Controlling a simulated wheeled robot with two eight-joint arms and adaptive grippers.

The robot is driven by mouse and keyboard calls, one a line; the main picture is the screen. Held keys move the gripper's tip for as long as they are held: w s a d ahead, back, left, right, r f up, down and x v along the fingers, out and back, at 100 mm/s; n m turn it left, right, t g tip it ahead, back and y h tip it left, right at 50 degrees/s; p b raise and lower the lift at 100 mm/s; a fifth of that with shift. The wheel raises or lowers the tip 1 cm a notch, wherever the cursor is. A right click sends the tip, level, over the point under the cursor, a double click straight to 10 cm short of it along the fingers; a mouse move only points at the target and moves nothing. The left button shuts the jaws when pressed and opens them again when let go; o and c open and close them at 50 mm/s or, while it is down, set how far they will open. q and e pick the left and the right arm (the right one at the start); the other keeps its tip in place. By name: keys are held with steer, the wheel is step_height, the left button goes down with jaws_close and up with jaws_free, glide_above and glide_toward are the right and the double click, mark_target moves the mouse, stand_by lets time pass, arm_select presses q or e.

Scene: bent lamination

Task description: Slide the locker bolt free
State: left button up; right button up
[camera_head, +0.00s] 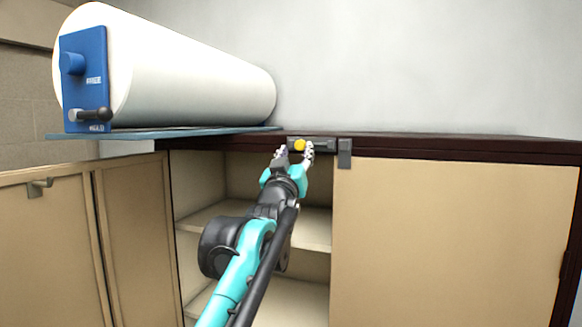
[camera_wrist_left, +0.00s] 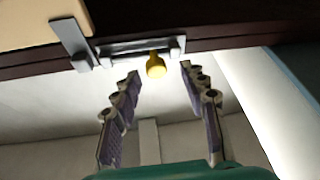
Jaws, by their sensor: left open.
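The locker bolt is a dark metal slide with a yellow knob (camera_head: 299,145), mounted on the front edge of the cabinet top. Its grey housing (camera_head: 325,144) runs to the right of the knob, next to a grey catch plate (camera_head: 344,153) at the closed door's top corner. My left gripper (camera_head: 294,151) is at the bolt, with its fingers apart. In the left wrist view the yellow knob (camera_wrist_left: 155,66) lies between and just beyond the open fingertips (camera_wrist_left: 160,70); I see no finger touching it. My right gripper does not show.
A tan cabinet door (camera_head: 450,240) is closed on the right. The left compartment is open with empty-looking shelves (camera_head: 215,215), its door (camera_head: 50,240) swung out left. A large white roll (camera_head: 185,75) with a blue end plate (camera_head: 85,80) lies on top.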

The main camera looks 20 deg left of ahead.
arm_select(q)
steer(key=v, duration=0.8)
steer(key=shift+d, duration=0.2)
steer(key=s+d+f+m+g+h+b, duration=0.15)
steer(key=f+b, duration=0.45)
steer(key=f, duration=0.8)
steer(key=s+f+g+b, duration=0.3)
steer(key=f+b, duration=0.2)
steer(key=f, duration=1)
steer(key=s+d+f+m+g+h+b, duration=0.1)
steer(key=s+f+g+b, duration=0.15)
steer(key=f+b, duration=0.75)
steer(key=s+f+g+b, duration=0.2)
steer(key=s+f, duration=0.4)
steer(key=f, duration=1)
steer(key=s+f+g+b, duration=0.3)
steer(key=s+f+b, duration=0.2)
steer(key=f, duration=1)
steer(key=s+f+g+b, duration=0.3)
steer(key=s+f, duration=0.5)
steer(key=f, duration=0.8)
steer(key=shift+a+f+b, duration=0.35)
steer(key=shift+a+b, duration=0.1)
steer(key=shift+b, duration=0.05)
steer(key=shift+m+y, duration=0.25)
steer(key=shift+c, duration=0.2)
